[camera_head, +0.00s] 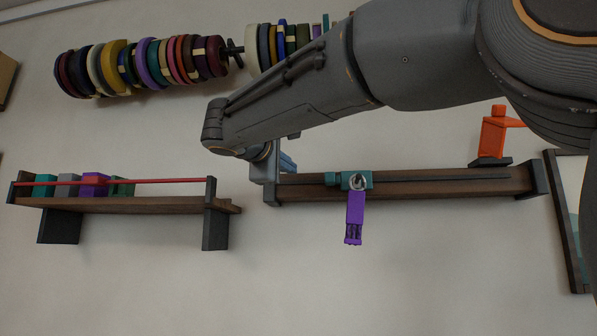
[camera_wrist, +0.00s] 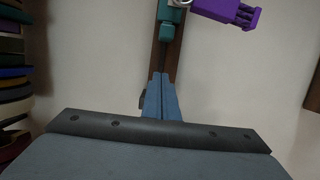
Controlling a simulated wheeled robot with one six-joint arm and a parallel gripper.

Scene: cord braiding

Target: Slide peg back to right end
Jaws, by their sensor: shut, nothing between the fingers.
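The teal peg (camera_head: 366,179) sits on the wall-mounted wooden rail (camera_head: 440,188), left of the rail's middle. A purple piece (camera_head: 355,213) hangs from a metal ring at the peg. In the wrist view the peg (camera_wrist: 171,16) is at the top, with the purple piece (camera_wrist: 228,11) to its right. My gripper (camera_head: 290,164) is at the rail's left end, left of the peg and apart from it. Its blue-grey fingers, also in the wrist view (camera_wrist: 161,77), are shut with nothing between them and point along the rail toward the peg. The fingers hide part of the rail.
The rail has a dark end block (camera_head: 538,178) at its right end. An orange object (camera_head: 493,137) stands on a dark base above it there. A rack of colored discs (camera_head: 140,65) hangs above.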

